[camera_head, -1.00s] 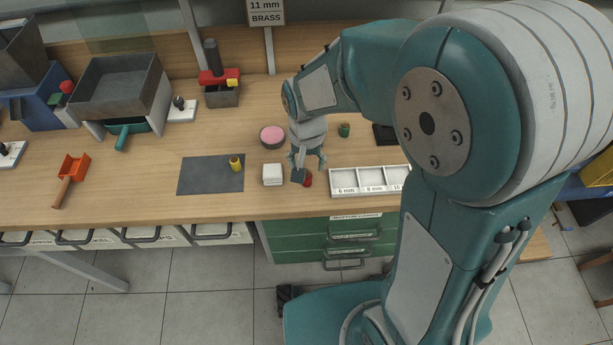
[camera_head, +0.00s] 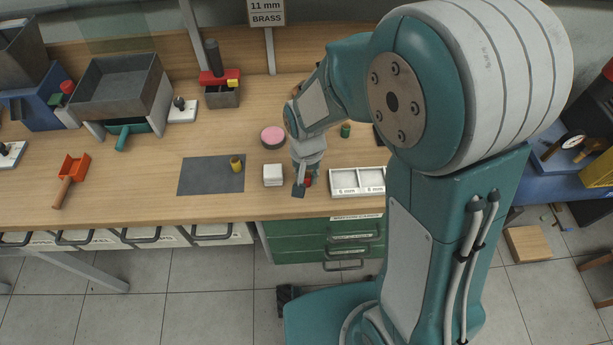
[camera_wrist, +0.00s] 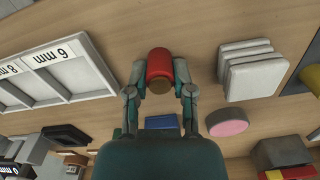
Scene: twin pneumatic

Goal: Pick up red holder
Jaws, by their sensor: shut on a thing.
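The red holder (camera_wrist: 160,66) is a small red cylinder with a brown end, seen between my fingers in the wrist view. In the head view only a bit of its red side (camera_head: 308,182) shows beside my gripper, near the bench's front edge. My gripper (camera_wrist: 160,74) has a finger on each side of the holder and is shut on it. In the head view my gripper (camera_head: 303,184) points down at the bench top. I cannot tell whether the holder touches the bench.
A white stack of pads (camera_head: 273,175) is just left of my gripper, and a white tray marked 6 mm and 8 mm (camera_head: 357,190) is to the right. A pink-topped round tin (camera_head: 272,137) stands behind. A grey mat (camera_head: 200,178) with a yellow holder (camera_head: 236,164) lies farther left.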

